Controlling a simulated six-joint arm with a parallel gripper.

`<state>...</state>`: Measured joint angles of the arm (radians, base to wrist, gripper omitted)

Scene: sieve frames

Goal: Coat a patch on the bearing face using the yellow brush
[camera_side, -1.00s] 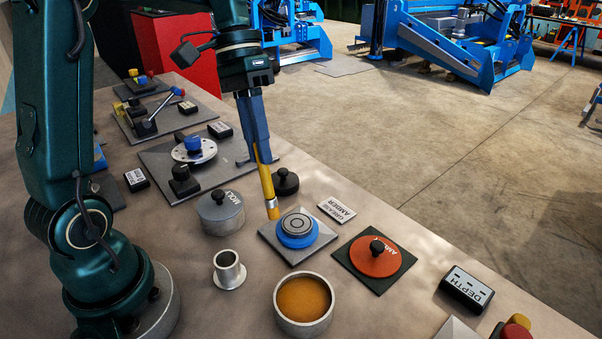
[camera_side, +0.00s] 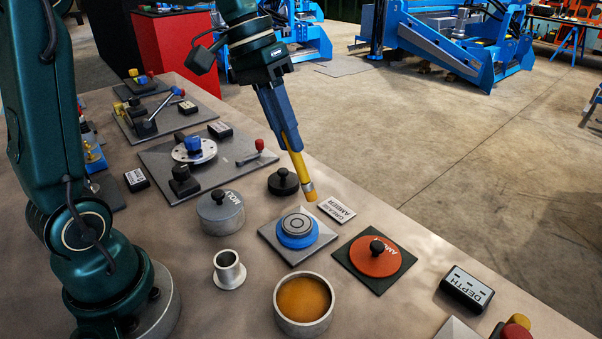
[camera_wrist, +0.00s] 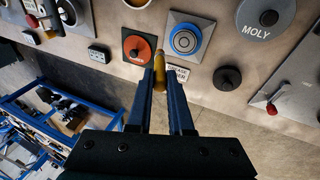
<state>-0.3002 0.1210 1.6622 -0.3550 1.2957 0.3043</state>
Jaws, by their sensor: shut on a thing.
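My gripper (camera_side: 281,125) is shut on the yellow brush (camera_side: 295,158), which tilts with its metal-banded tip down and to the right. The brush also shows between the fingers in the wrist view (camera_wrist: 159,72). The bearing (camera_side: 297,226), a grey ringed face in a blue ring on a square grey plate, lies just below and left of the brush tip. The tip looks apart from the face, above the area by the grease amber label (camera_side: 336,209). In the wrist view the bearing (camera_wrist: 185,41) is beyond the brush, slightly right. The tip's coating cannot be made out.
An open pot of amber grease (camera_side: 304,304) stands in front of the bearing. A red-orange lid (camera_side: 375,258) lies on a dark square at right. A MOLY pot (camera_side: 220,213), a black knobbed lid (camera_side: 283,182) and an empty metal holder (camera_side: 229,270) stand nearby.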

